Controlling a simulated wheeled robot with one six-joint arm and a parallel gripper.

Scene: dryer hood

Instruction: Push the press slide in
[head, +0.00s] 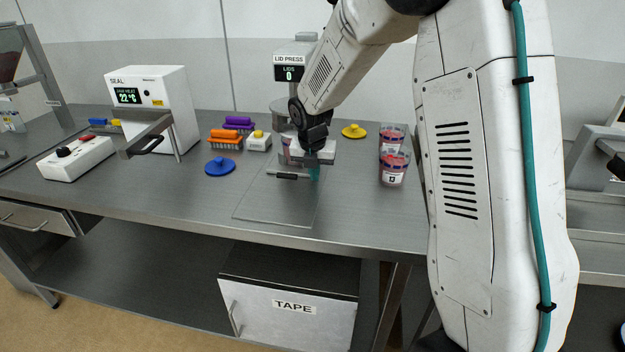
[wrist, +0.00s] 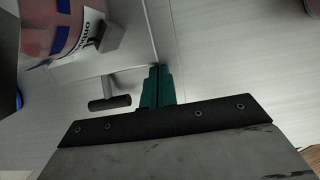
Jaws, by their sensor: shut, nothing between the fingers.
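The lid press (head: 295,72) stands at the back of the bench, its display reading LIDS 0. The press slide's black bar handle (head: 291,176) sticks out at the front, above a flat grey plate (head: 270,208). The handle also shows in the wrist view (wrist: 110,103), on a short stem. A reddish jar with a blue and white label (wrist: 62,28) stands behind the handle; in the head view my arm mostly hides it. My gripper (head: 315,174) has teal fingers, shut and empty (wrist: 158,88), just right of the handle. Contact with the handle cannot be told.
Two reddish jars (head: 393,167) stand to the right, with a yellow lid (head: 354,131) behind. A blue lid (head: 220,167), brushes (head: 226,139) and the white SEAL unit (head: 160,105) are to the left. The plate's front part is bare.

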